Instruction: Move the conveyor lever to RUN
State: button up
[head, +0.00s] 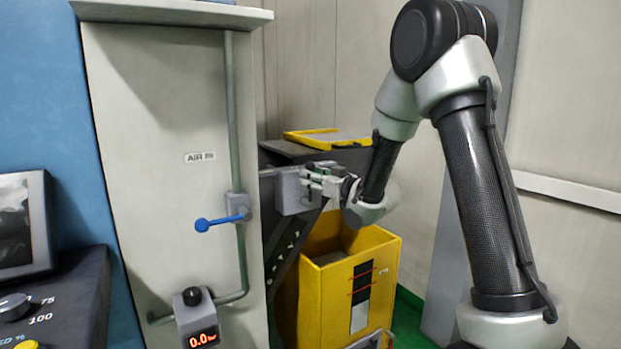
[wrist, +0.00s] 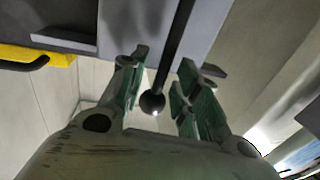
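The conveyor lever, a dark rod with a black ball knob (wrist: 152,103), shows in the wrist view against a grey box. My gripper (head: 318,178) is at the right side of this box. In the wrist view its green-padded fingers (wrist: 160,76) are open, one on each side of the lever, with the knob in the gap. Visible space separates the knob from the fingers.
A yellow bin (head: 330,306) stands below my gripper, beside a dark sloping conveyor (head: 285,243). A blue valve handle (head: 222,220) and a pipe are on the white cabinet (head: 150,110). A gauge (head: 196,322) reads 0.0. A wall is behind my arm.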

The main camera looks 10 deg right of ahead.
jog(key=shift+w+a, duration=0.2)
jog(key=shift+w, duration=0.2)
grip_shut()
jog(key=shift+d, duration=0.15)
jog(key=shift+w+d+f+m+t, duration=0.25)
jog(key=shift+d+m, duration=0.55)
jog(key=shift+m, duration=0.45)
jog(key=shift+w+d+f+m+t, duration=0.25)
jog(key=shift+d+m, duration=0.5)
jog(key=shift+m, duration=0.45)
jog(key=shift+w+d+f+m+t, duration=0.25)
jog(key=shift+d+m, duration=0.55)
jog(key=shift+m, duration=0.45)
jog(key=shift+w, duration=0.1)
grip_release()
jog(key=shift+d, duration=0.1)
